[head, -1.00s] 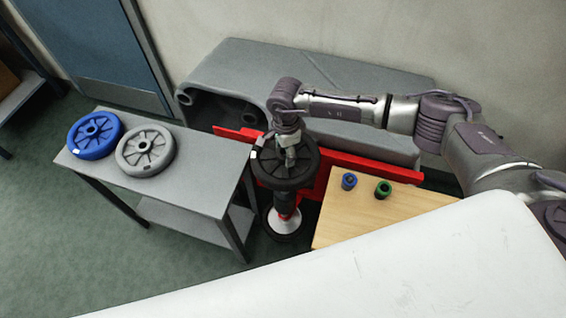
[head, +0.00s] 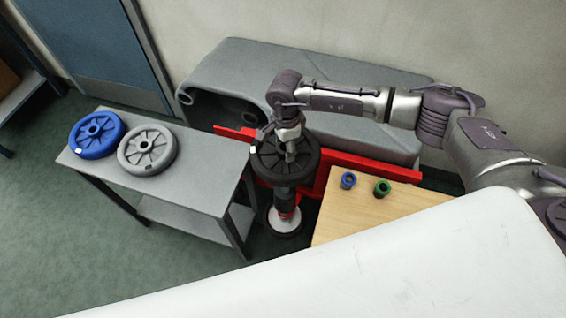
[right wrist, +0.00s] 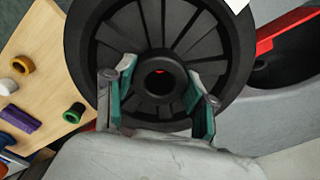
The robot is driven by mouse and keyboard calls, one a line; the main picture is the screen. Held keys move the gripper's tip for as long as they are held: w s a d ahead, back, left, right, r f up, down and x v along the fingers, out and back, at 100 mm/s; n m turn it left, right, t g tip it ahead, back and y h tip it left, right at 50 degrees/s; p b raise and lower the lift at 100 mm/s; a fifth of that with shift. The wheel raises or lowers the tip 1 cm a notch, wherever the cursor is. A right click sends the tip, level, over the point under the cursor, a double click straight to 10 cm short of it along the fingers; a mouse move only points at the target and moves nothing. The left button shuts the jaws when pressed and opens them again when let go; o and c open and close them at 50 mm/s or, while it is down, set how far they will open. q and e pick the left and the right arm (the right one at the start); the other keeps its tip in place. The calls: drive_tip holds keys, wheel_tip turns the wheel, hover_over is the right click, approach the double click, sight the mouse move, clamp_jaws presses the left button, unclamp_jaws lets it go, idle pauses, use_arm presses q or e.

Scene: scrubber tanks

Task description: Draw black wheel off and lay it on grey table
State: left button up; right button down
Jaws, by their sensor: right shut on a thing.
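The black wheel (head: 268,165) is held by my right gripper (head: 289,152) above the upright stand with a red collar (head: 288,213) and a white disc (head: 284,225). In the right wrist view the fingers of my gripper (right wrist: 163,95) sit on either side of the hub of the wheel (right wrist: 88,45), and a bit of red shows through its bore. Whether the wheel is clear of the post below is hidden. The grey table (head: 200,195) stands to the left. My left gripper is not in view.
A blue wheel (head: 83,143) and a grey wheel (head: 160,160) lie at the table's far left; its right part is bare. A red beam (head: 375,170) runs behind the stand. A wooden table (head: 350,220) with blue and green rings stands to the right.

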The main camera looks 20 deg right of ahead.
drive_tip(key=shift+r+p, duration=0.5)
drive_tip(key=shift+r, duration=0.9)
drive_tip(key=shift+w+r, duration=0.1)
drive_tip(key=shift+r, duration=0.55)
